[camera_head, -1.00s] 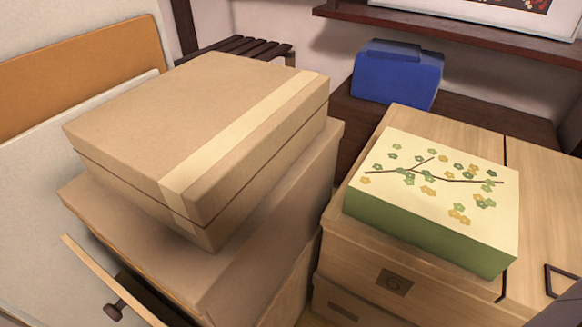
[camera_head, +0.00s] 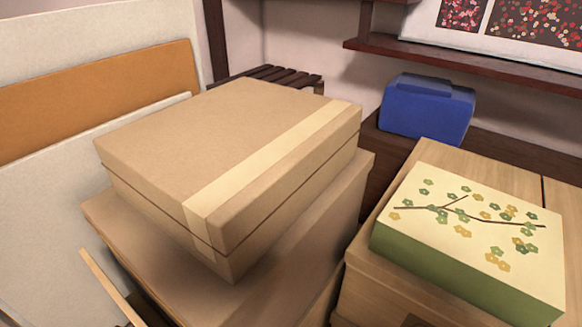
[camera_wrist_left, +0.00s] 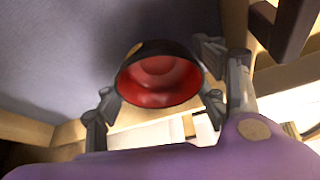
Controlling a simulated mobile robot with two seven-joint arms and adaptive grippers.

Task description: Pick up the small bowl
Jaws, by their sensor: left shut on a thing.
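The small bowl (camera_wrist_left: 160,80) shows in the left wrist view, black outside and red inside, with its open mouth facing the camera. My left gripper (camera_wrist_left: 160,98) is shut on it, with grey fingers at its left and right sides. Neither the bowl nor either gripper shows in the head view. My right gripper is in no view.
In the head view, stacked cardboard boxes (camera_head: 230,150) fill the middle. A green box with a flower-patterned lid (camera_head: 470,235) sits on a wooden chest at right. A blue case (camera_head: 425,108) stands behind. Pale and orange panels (camera_head: 100,95) lean at left.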

